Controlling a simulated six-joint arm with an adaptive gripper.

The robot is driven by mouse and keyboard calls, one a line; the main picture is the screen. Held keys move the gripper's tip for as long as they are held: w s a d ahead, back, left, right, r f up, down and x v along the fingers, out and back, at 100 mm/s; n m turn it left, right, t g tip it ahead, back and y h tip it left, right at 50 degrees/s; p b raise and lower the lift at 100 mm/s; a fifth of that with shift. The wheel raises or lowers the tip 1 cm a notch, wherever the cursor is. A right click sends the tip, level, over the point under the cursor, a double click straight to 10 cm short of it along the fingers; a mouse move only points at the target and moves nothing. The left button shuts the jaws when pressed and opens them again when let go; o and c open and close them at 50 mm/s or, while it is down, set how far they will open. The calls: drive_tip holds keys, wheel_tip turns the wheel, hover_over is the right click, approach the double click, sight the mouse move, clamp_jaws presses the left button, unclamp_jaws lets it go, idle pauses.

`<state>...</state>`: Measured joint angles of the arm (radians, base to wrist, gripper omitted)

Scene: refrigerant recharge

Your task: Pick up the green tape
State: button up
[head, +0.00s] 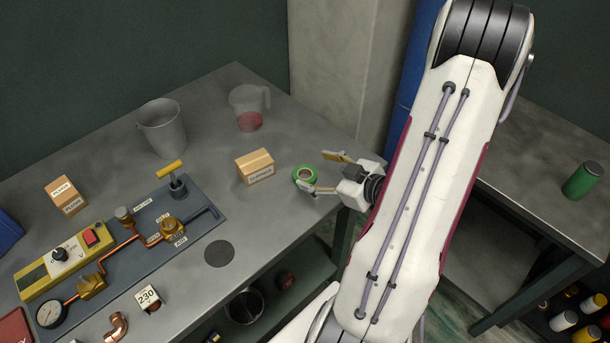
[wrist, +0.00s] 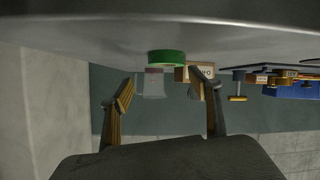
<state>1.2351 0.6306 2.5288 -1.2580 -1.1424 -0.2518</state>
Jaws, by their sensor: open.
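The green tape (head: 305,174) is a small roll lying flat on the grey table near its right edge, in the head view. It also shows in the wrist view (wrist: 167,57), near the top middle, beyond and between the fingertips. My gripper (head: 322,173) is open and comes in from the right at table height. In the head view one finger lies near the front of the tape and the other toward its back right. In the wrist view (wrist: 164,92) the space between the fingers is empty. I cannot tell whether a finger touches the tape.
A cardboard box (head: 255,167) stands just left of the tape. A clear jug (head: 249,107) and a grey bucket (head: 162,128) stand farther back. A blue-grey board (head: 150,238) with copper pipes and a yellow-handled valve lies to the left. A dark disc (head: 219,254) marks the table's front.

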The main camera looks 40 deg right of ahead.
sight(300, 171)
drive_tip(key=shift+s+a+f+m+t, duration=0.15)
drive_tip(key=shift+s+f+m+t, duration=0.2)
drive_tip(key=shift+s+f, duration=0.2)
drive_tip(key=shift+s+a+f+m+t, duration=0.15)
drive_tip(key=shift+s+f+m+t, duration=0.1)
drive_tip(key=shift+s+f+t, duration=0.25)
drive_tip(key=shift+s+a+f+m+t, duration=0.1)
drive_tip(key=shift+s+f+m+t, duration=0.15)
drive_tip(key=shift+s+m+t, duration=0.25)
drive_tip(key=shift+s+a+f+m+t, duration=0.1)
drive_tip(key=shift+s+f+m+t, duration=0.15)
drive_tip(key=shift+s+m, duration=0.25)
drive_tip(key=shift+r, duration=0.1)
drive_tip(key=shift+w+f, duration=0.2)
drive_tip(key=shift+w, duration=1.05)
drive_tip(key=shift+w, duration=0.15)
drive_tip(key=shift+w+a+r, duration=0.1)
drive_tip(key=shift+w, duration=1.2)
drive_tip(key=shift+w+f, duration=0.2)
drive_tip(key=shift+w, duration=0.95)
